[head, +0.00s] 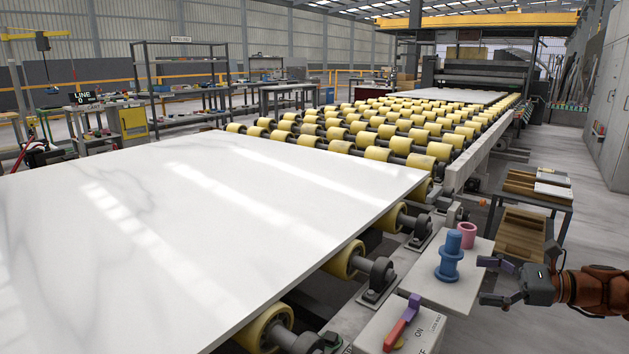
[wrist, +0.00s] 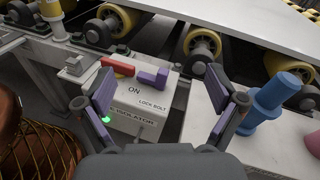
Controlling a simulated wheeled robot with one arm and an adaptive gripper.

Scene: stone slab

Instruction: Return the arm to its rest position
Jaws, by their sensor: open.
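My gripper (head: 484,281) is at the right of the head view, its two fingers apart with nothing between them. In the wrist view the open fingers (wrist: 165,105) frame the isolator box (wrist: 135,117), which is marked "ON" and "LOCK BOLT". On top of the box are a red handle (wrist: 117,66) and a purple piece (wrist: 153,77); the handle also shows in the head view (head: 397,334). A green light (wrist: 106,120) shows on the box. In the head view the gripper is right of a blue flanged peg (head: 449,260), apart from it.
The blue peg and a pink cylinder (head: 467,235) stand on a pale ledge (head: 437,293). A white stone slab (head: 230,210) lies on yellow rollers (head: 344,262) to the left. A cart with wooden trays (head: 522,233) stands behind the arm. Floor at lower right is clear.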

